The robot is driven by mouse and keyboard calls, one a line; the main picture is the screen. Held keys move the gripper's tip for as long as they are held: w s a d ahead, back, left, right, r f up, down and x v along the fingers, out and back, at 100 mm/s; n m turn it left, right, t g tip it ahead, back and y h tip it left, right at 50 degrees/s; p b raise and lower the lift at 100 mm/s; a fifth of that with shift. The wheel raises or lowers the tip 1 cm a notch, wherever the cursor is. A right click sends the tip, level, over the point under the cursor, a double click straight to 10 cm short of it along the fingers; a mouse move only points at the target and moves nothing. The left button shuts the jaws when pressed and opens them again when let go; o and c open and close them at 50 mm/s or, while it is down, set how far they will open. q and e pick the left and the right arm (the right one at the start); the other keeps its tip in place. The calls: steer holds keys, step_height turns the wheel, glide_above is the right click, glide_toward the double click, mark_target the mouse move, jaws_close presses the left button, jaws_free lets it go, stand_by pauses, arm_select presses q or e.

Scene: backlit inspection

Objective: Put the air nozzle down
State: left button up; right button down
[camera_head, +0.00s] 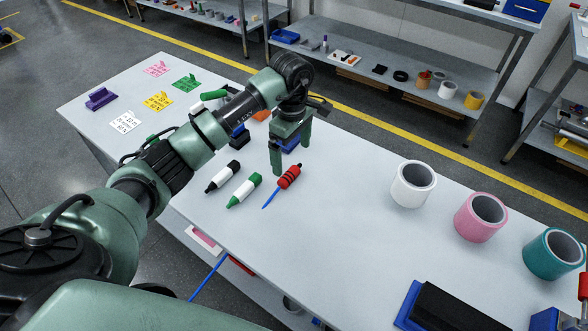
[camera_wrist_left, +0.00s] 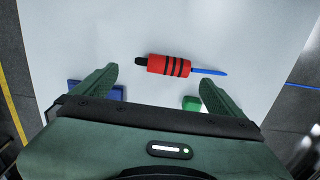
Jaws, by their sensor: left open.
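The air nozzle has a red body with black bands, a black end and a thin blue tip. It lies on the grey-white table (camera_head: 330,240) in the head view (camera_head: 287,180), and its blue tip points to the front left. My left gripper (camera_head: 291,162) is just behind it, fingers pointing down, open and empty. In the left wrist view the nozzle (camera_wrist_left: 168,66) lies crosswise just beyond the two spread fingers (camera_wrist_left: 160,80), apart from them. My right gripper is not in view.
A black marker (camera_head: 222,177) and a green marker (camera_head: 244,190) lie left of the nozzle. White (camera_head: 408,192), pink (camera_head: 472,226) and teal (camera_head: 545,264) tape rolls stand at the right. A black-and-blue block (camera_head: 440,312) is at the front right. The table's middle is clear.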

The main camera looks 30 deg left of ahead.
mark_target(292, 170)
arm_select(q)
steer(key=f, duration=0.1)
steer(key=f+p, duration=0.1)
steer(key=f, duration=0.1)
steer(key=shift+s, duration=0.35)
step_height(292, 170, down, 3)
steer(key=shift+w+r, duration=0.15)
steer(key=shift+r, duration=0.05)
steer(key=shift+f, duration=0.3)
steer(key=c, duration=1.5)
steer(key=shift+o, duration=0.2)
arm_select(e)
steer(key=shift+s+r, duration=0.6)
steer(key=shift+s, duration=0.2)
arm_select(q)
steer(key=shift+r, duration=0.1)
